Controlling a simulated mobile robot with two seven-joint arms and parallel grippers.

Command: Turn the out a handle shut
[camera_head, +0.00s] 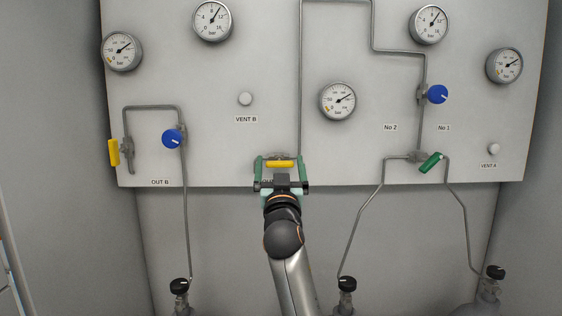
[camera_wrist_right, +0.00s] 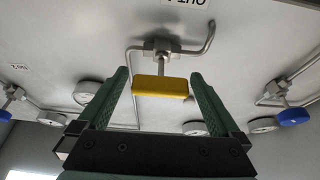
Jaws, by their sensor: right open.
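The out A handle is yellow (camera_head: 280,163) and sits at the lower middle edge of the panel in the head view. In the right wrist view the same yellow handle (camera_wrist_right: 160,88) hangs from a metal valve on a bent pipe. My right gripper (camera_head: 279,160) reaches up to it, with a green finger on each side. In the right wrist view the right gripper (camera_wrist_right: 160,90) is open, with the handle between its fingers and gaps on both sides. A label above the valve is upside down and partly cut off. My left gripper is not in view.
The pale panel (camera_head: 220,140) carries several gauges, two blue knobs (camera_head: 172,139) (camera_head: 437,94), a green handle (camera_head: 430,162) and another yellow handle (camera_head: 114,152). Thin pipes run down to black-topped bottle valves (camera_head: 180,286) on both sides of my arm.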

